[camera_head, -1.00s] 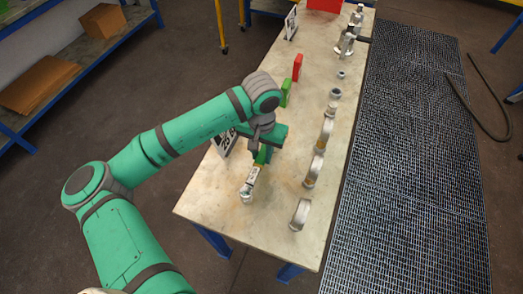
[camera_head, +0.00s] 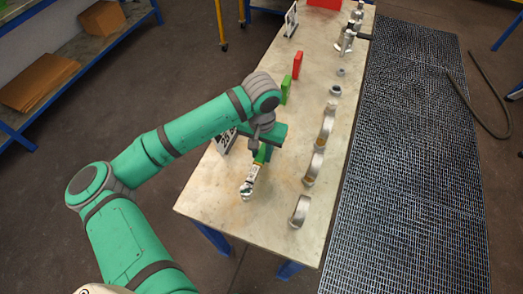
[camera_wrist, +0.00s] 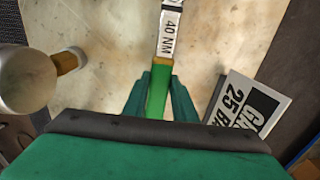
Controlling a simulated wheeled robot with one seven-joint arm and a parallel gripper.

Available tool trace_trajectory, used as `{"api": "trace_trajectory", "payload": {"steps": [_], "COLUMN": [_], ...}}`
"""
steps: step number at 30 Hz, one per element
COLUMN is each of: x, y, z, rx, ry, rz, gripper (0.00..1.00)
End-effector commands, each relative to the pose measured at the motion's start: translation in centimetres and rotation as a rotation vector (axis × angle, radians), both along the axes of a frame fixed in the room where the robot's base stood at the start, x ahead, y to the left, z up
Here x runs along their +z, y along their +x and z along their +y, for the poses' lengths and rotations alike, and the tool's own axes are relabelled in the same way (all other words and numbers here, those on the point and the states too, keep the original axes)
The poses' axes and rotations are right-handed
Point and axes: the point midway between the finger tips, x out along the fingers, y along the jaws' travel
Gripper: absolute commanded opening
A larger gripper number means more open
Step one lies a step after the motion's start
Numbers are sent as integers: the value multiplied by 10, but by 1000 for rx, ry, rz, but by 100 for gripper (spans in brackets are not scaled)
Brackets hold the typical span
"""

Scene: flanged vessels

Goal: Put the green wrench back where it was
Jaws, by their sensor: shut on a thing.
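The green wrench has a green handle and a pale shaft with a "40 NM" label. In the head view its silver head end (camera_head: 246,190) points towards the near left of the table. In the wrist view the green handle (camera_wrist: 157,97) lies between the fingers and the labelled shaft (camera_wrist: 168,38) runs up out of frame. My gripper (camera_head: 262,155) is shut on the green handle; it also shows in the wrist view (camera_wrist: 158,92). I cannot tell whether the wrench touches the table. The grip hides part of the handle.
The long table (camera_head: 275,215) carries silver flanged parts (camera_head: 300,211) along its right side. A "25 BAR" sign (camera_wrist: 247,106) stands close to my gripper. The near left tabletop is clear.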

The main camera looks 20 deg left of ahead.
Motion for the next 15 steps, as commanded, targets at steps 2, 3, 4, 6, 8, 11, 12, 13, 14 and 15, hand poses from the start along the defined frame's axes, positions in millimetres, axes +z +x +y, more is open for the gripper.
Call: {"api": "trace_trajectory", "payload": {"steps": [2,3,4,6,8,11,12,13,14,15], "x": [-1,-1,-1,-1,-1,-1,-2,-1,-1,0], "y": [0,0,0,0,0,0,0,0,0,0], "z": [0,0,0,0,0,0,0,0,0,0], "rx": [0,0,0,0,0,0,0,0,0,0], "ry": [-1,0,0,0,0,0,0,0,0,0], "rz": [-1,-1,-1,0,0,0,1,1,1,1], "gripper": [0,32,39,47,47,47,47,47,47,47]}}
